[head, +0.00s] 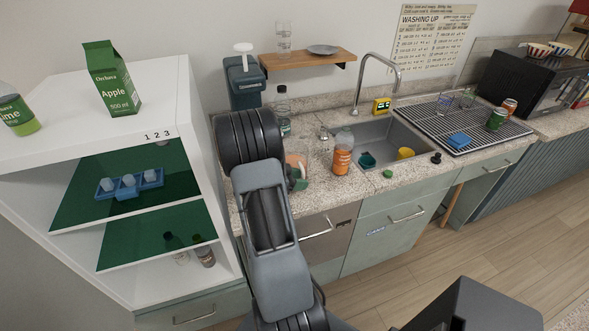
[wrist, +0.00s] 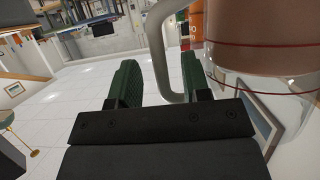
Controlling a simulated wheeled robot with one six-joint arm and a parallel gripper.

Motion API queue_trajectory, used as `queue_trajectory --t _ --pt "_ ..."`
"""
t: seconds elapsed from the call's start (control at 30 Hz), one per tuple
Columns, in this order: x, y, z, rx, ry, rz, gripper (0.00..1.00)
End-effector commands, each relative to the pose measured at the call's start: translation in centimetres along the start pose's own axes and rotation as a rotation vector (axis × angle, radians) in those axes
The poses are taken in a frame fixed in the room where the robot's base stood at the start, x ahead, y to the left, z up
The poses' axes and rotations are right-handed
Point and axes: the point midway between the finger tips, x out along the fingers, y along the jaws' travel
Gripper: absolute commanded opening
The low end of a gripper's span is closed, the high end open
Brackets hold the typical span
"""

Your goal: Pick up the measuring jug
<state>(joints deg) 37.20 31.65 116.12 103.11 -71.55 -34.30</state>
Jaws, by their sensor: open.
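The measuring jug (head: 293,158) stands on the counter left of the sink, partly hidden behind my arm. In the wrist view the jug (wrist: 262,42) is large at the upper right, clear with a red line and pinkish-brown contents. Its pale curved handle (wrist: 158,52) runs between the two green fingers of my gripper (wrist: 160,82). The fingers are open, with a gap showing on each side of the handle. In the head view my gripper (head: 298,182) is mostly hidden behind my own arm, beside the jug.
A dark-capped clear bottle (head: 283,112) stands behind. A white shelf unit (head: 185,85) borders the counter on the left. A green lid-like item (head: 387,174) lies near the front edge.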

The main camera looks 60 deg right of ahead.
Motion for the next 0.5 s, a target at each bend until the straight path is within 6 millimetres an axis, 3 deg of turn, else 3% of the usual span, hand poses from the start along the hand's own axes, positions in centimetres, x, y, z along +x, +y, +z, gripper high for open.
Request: queue_trajectory --t 0.17,0.43,0.5 --pt "1.4 0.0 0.0 -0.001 0.000 -0.002 0.43" --pt "1.6 -0.1 0.1 -0.001 0.000 -0.006 0.43" --pt "1.5 -0.1 0.1 -0.001 0.000 -0.006 0.38"
